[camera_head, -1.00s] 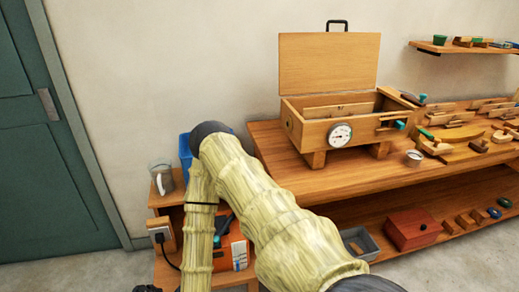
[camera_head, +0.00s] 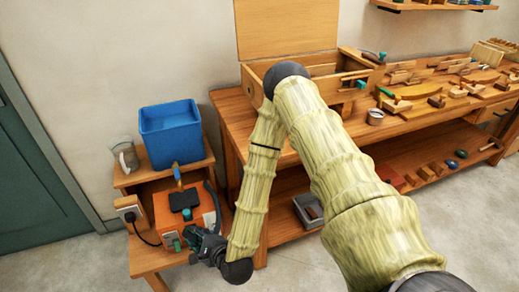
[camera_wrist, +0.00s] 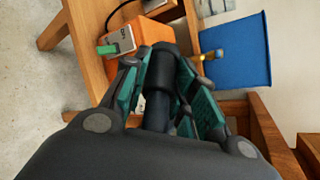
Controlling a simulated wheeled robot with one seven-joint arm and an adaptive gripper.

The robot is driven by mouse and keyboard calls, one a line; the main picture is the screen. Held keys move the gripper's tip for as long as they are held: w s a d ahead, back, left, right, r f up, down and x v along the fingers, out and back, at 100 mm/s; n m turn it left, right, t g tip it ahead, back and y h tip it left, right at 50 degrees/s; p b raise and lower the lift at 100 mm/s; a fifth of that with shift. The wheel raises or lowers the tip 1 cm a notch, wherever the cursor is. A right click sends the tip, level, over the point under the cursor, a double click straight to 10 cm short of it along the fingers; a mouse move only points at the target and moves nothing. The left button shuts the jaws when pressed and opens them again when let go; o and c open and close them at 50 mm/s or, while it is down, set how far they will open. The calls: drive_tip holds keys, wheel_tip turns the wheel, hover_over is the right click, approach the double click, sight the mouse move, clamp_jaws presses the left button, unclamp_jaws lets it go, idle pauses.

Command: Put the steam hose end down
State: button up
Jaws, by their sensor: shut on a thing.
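My gripper (camera_head: 203,246) is low at the front of the small side bench, close to the right front of the orange steamer (camera_head: 170,222). In the wrist view my gripper (camera_wrist: 168,82) has its teal-padded fingers closed on both sides of the dark, tube-shaped steam hose end (camera_wrist: 158,108). The orange steamer shows just beyond the fingertips in the wrist view (camera_wrist: 146,36). A dark hose (camera_head: 214,200) curves down along the steamer's right side in the head view. The hose end itself is hidden by my gripper there. The wooden steam box (camera_head: 251,88) is partly covered by my arm.
A blue bin (camera_head: 171,135) and a glass jug (camera_head: 125,157) stand on the raised shelf behind the steamer. A socket box (camera_head: 128,208) with a black cord is at its left. The long workbench (camera_head: 228,110) with many wooden parts is on the right. A grey tray (camera_head: 307,212) sits on its lower shelf.

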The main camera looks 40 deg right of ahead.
sight(183, 233)
drive_tip(key=shift+w+a+r+n+g+y, duration=0.25)
drive_tip(key=shift+a+n+g+y, duration=0.15)
drive_tip(key=shift+a+n, duration=0.15)
drive_tip(key=shift+w+a+r+n+g+y, duration=0.3)
drive_tip(key=shift+a+n+g, duration=0.1)
drive_tip(key=shift+a+n, duration=0.1)
drive_tip(key=shift+w+a+r+n+g+y, duration=0.15)
drive_tip(key=shift+a+n+g+y, duration=0.1)
drive_tip(key=shift+n+g, duration=0.25)
drive_tip(key=shift+w+a+r+n+g+y, duration=0.15)
drive_tip(key=shift+a+n+g, duration=0.15)
drive_tip(key=shift+g, duration=0.2)
drive_tip(key=shift+r+n+g, duration=0.4)
drive_tip(key=shift+n+g, duration=0.4)
drive_tip(key=shift+n, duration=0.15)
drive_tip(key=s+d+r+n+g+h, duration=0.1)
drive_tip(key=d+r+n+g+h, duration=0.2)
drive_tip(key=d+r, duration=0.7)
drive_tip(key=s+d+r+n+g+h+p, duration=0.1)
drive_tip(key=d+r+h, duration=0.4)
drive_tip(key=d+r, duration=0.5)
wheel_tip(183, 233, up, 3)
drive_tip(key=n+g, duration=0.1)
drive_tip(key=n, duration=0.1)
drive_tip(key=shift+s+r+n+g+h, duration=0.2)
drive_tip(key=shift+s+n+g+h, duration=0.1)
drive_tip(key=shift+s+g+h, duration=0.1)
